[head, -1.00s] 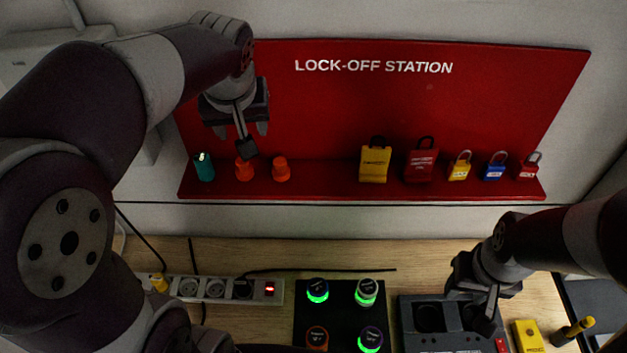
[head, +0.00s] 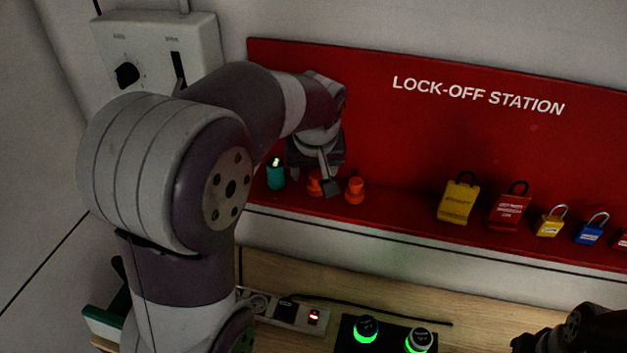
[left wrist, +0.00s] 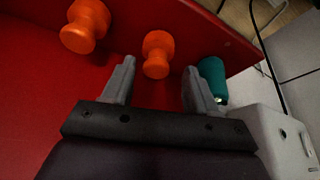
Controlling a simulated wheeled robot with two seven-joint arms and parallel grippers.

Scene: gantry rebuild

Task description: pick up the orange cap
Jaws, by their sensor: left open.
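Two orange caps stand on the shelf of the red board. One orange cap (head: 315,183) is partly hidden behind my left gripper (head: 316,168) in the head view; the other orange cap (head: 355,190) stands clear to its right. In the left wrist view my left gripper (left wrist: 160,68) is open and empty. Its fingers point at one orange cap (left wrist: 157,54), which appears between and just beyond the fingertips. The second orange cap (left wrist: 85,26) is outside the fingers at the upper left. Part of my right gripper (head: 560,338) shows at the bottom right; its fingers cannot be made out.
A teal item (head: 275,174) stands left of the caps, close beyond one finger in the left wrist view (left wrist: 212,76). Yellow (head: 458,200) and red (head: 508,210) lockout tags and several padlocks sit farther right. A grey box (head: 160,50) is on the wall.

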